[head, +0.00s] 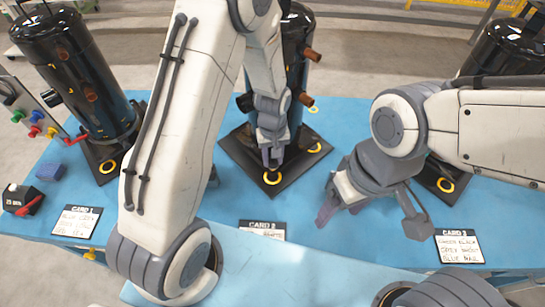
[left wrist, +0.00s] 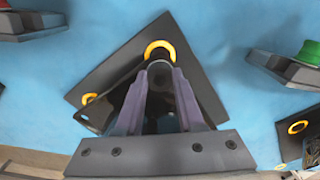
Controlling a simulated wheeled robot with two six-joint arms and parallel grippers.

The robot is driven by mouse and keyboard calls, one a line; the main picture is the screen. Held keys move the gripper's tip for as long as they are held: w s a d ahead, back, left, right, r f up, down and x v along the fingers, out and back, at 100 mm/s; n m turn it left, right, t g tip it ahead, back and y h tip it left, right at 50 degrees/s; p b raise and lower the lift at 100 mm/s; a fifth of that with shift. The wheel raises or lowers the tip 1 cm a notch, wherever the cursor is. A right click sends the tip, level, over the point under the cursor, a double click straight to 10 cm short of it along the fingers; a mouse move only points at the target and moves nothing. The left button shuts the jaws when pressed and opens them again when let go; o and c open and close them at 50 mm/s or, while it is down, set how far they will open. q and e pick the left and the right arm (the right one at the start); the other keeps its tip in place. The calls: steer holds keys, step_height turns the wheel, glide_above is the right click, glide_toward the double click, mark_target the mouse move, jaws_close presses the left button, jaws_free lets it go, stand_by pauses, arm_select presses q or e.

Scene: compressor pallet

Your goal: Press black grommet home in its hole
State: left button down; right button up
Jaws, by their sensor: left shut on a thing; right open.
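My left gripper (head: 272,160) points down over the front corner of the middle compressor's black base plate (head: 240,150). In the left wrist view, its purple fingers (left wrist: 160,80) are shut on a small dark piece, the black grommet (left wrist: 160,67). The grommet is at the yellow-ringed hole (left wrist: 160,47) at the plate's corner; the ring also shows in the head view (head: 272,178). The fingers hide most of the grommet and part of the hole, so I cannot tell how deep it sits. My right gripper (head: 328,212) is open and empty, right of the plate.
Black compressors stand at left (head: 75,75), middle (head: 297,60) and far right (head: 510,48). Card 1 (head: 77,221), Card 2 (head: 262,230) and Card 3 (head: 459,246) lie along the blue table's front edge.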

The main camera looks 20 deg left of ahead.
arm_select(q)
steer(key=shift+f+b, duration=0.65)
steer(key=shift+f, duration=0.4)
steer(key=shift+c, duration=2.2)
jaws_free()
steer(key=shift+r, duration=0.1)
step_height(320, 180, up, 10)
steer(key=shift+r, duration=0.15)
